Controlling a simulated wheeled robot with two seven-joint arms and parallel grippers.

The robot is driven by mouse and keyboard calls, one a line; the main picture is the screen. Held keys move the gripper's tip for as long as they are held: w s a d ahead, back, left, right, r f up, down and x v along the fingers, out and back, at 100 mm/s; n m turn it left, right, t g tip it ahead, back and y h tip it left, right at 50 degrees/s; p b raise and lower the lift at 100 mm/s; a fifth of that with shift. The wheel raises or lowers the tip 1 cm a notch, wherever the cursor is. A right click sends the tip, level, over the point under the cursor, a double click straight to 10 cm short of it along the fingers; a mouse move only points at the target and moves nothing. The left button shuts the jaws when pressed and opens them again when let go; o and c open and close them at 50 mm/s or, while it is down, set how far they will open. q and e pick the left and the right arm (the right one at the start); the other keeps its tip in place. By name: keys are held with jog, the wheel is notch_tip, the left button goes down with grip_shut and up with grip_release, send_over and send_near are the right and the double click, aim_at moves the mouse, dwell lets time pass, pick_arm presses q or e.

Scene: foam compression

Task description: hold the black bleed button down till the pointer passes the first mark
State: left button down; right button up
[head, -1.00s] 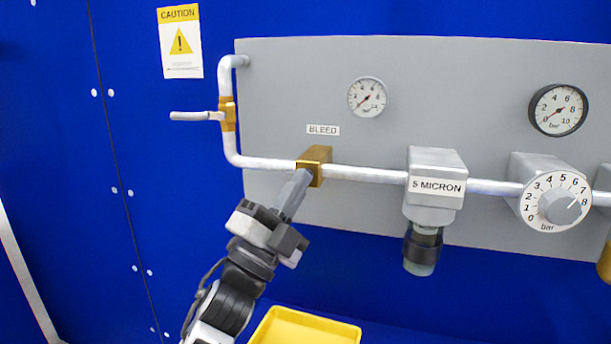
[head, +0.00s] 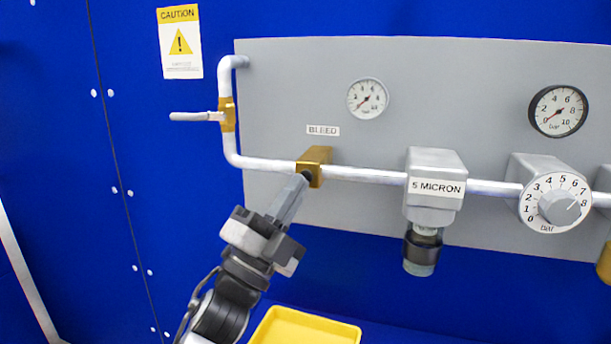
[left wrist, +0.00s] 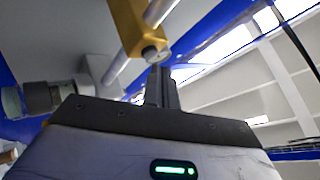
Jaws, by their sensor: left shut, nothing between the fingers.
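The brass bleed block (head: 315,158) sits on the pipe under the BLEED label (head: 323,130). The black bleed button (head: 306,175) shows at its front face; its round end also shows in the left wrist view (left wrist: 150,53). My left gripper (head: 300,181) is shut and empty, its tips just in front of the button. In the left wrist view the tips (left wrist: 160,72) look close to the button, with a small gap. The small gauge (head: 367,98) above has its red pointer at the lower left, near the low end. My right gripper is not in view.
A black-rimmed gauge (head: 558,110) and a numbered dial (head: 557,203) are at the right. The 5 MICRON filter (head: 435,188) hangs right of the block. A lever valve (head: 227,115) is at the left. A yellow tray (head: 305,328) lies below.

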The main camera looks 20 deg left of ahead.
pick_arm(q)
jog(key=shift+s+a+p, duration=0.1)
jog(key=shift+s+p, duration=0.25)
jog(key=shift+s, duration=2.2)
notch_tip(320, 180, down, 20)
jog(key=s+a+n+g+y, duration=0.1)
jog(key=s+n+g+y, duration=0.1)
jog(key=n+g+y, duration=0.65)
jog(key=s+f+n+g, duration=0.2)
jog(key=s+f+n, duration=0.3)
jog(key=f, duration=0.4)
jog(key=s+d+f+n+g, duration=0.1)
jog(key=s+f+n+g, duration=0.1)
jog(key=s+f+n, duration=0.3)
jog(key=s+f, duration=0.3)
jog(key=f, duration=0.1)
jog(key=shift+s+d+f+g+h, duration=0.2)
jog(key=shift+g+h, duration=0.15)
